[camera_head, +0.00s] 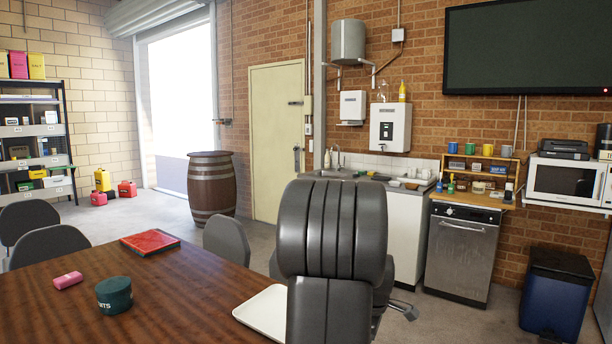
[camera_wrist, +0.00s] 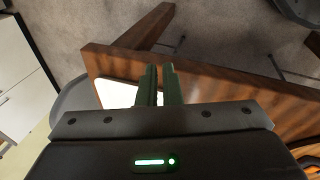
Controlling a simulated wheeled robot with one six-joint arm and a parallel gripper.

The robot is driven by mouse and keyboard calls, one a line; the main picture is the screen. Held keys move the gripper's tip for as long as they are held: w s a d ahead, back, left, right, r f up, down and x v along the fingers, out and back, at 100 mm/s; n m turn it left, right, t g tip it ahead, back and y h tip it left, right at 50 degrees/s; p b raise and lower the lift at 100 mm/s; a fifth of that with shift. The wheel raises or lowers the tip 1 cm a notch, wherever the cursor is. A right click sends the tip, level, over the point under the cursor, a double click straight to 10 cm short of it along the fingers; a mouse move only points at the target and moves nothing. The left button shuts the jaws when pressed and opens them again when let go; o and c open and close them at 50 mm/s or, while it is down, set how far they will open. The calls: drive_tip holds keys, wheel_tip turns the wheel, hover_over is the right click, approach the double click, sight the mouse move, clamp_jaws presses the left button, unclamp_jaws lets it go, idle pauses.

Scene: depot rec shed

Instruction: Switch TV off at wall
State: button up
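The TV (camera_head: 530,48) is a dark, blank screen high on the brick wall at the upper right of the head view. A small red light shows at its lower right corner. Pale cables run down the wall below it to behind the counter shelf. I cannot make out a wall switch for it; small items and the microwave may hide one. My gripper (camera_wrist: 160,85) shows in the wrist view as two green parallel fingers with a narrow empty gap. It is above the wooden table, pointing down near a white tray (camera_wrist: 116,94). The head view does not show the fingers.
The wooden table (camera_head: 185,290) fills the lower left, with chairs around it. Along the wall stand a sink counter (camera_head: 400,225), a steel dishwasher (camera_head: 460,255), a microwave (camera_head: 565,180) on a shelf and a blue bin (camera_head: 556,295). A dark grey form blocks the middle.

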drive_tip(key=w+r+m+t, duration=0.1)
drive_tip(key=w+t, duration=0.1)
drive_tip(key=w+r+m+t, duration=0.1)
drive_tip(key=w+r+t, duration=0.1)
drive_tip(key=w+r+m+t+h, duration=0.1)
drive_tip(key=w+t, duration=0.1)
drive_tip(key=shift+d+r+m+b, duration=0.15)
drive_tip(key=shift+d+m+b, duration=0.1)
drive_tip(key=shift+m+b, duration=0.15)
clamp_jaws()
wheel_tip(320, 180, up, 8)
drive_tip(key=w+f+m+t+h, duration=0.1)
drive_tip(key=w+m+t, duration=0.1)
drive_tip(key=m+t, duration=0.25)
drive_tip(key=s+r+m+t+h, duration=0.1)
drive_tip(key=s+r+m+t, duration=0.1)
drive_tip(key=r, duration=0.3)
drive_tip(key=s+r+m+t+h+b, duration=0.1)
drive_tip(key=s+r+m+t+h, duration=0.1)
drive_tip(key=r+t, duration=0.3)
drive_tip(key=s+r+m+t+h, duration=0.1)
drive_tip(key=s+r+m+t, duration=0.2)
drive_tip(key=r, duration=0.3)
drive_tip(key=shift+s+d+r+m+h+b, duration=0.15)
drive_tip(key=shift+s+m+h+b, duration=0.2)
drive_tip(key=shift+s, duration=0.15)
drive_tip(key=shift+t, duration=0.25)
